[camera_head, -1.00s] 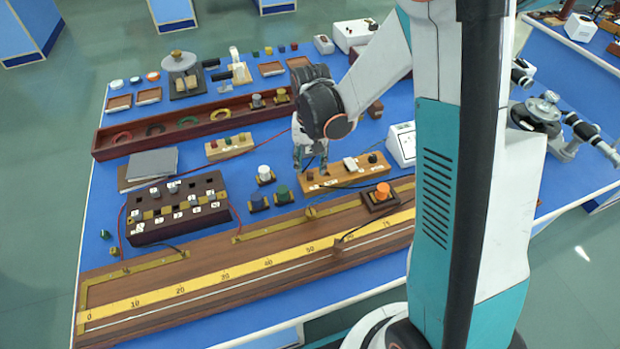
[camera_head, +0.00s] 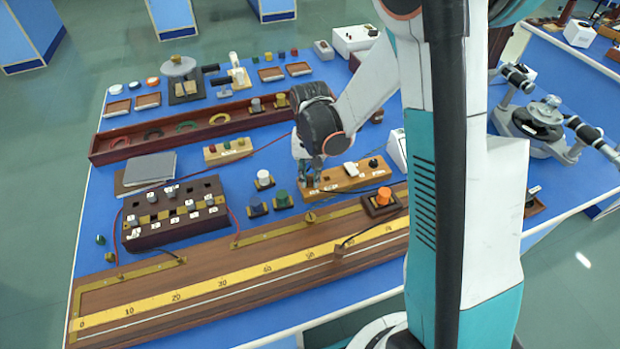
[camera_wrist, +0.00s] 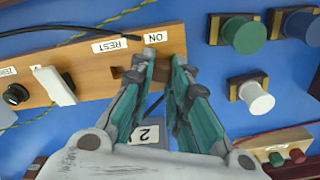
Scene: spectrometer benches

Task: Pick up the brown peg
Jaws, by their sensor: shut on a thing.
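The brown peg (camera_wrist: 162,70) stands at the end of the wooden key block (camera_head: 345,178), by the label ON. It is mostly hidden between my fingertips in the wrist view and covered by my gripper in the head view. My gripper (camera_head: 311,186) points down over the left end of the block. In the wrist view my gripper (camera_wrist: 164,62) has its fingertips close together, shut on the peg. I cannot tell whether the peg is lifted from the block.
On the same block are a white switch (camera_wrist: 54,86) and a black knob (camera_wrist: 15,95). A green knob (camera_wrist: 243,36) and a white knob (camera_wrist: 257,99) stand beside it. An orange knob (camera_head: 383,195) and a long ruled board (camera_head: 240,285) lie in front.

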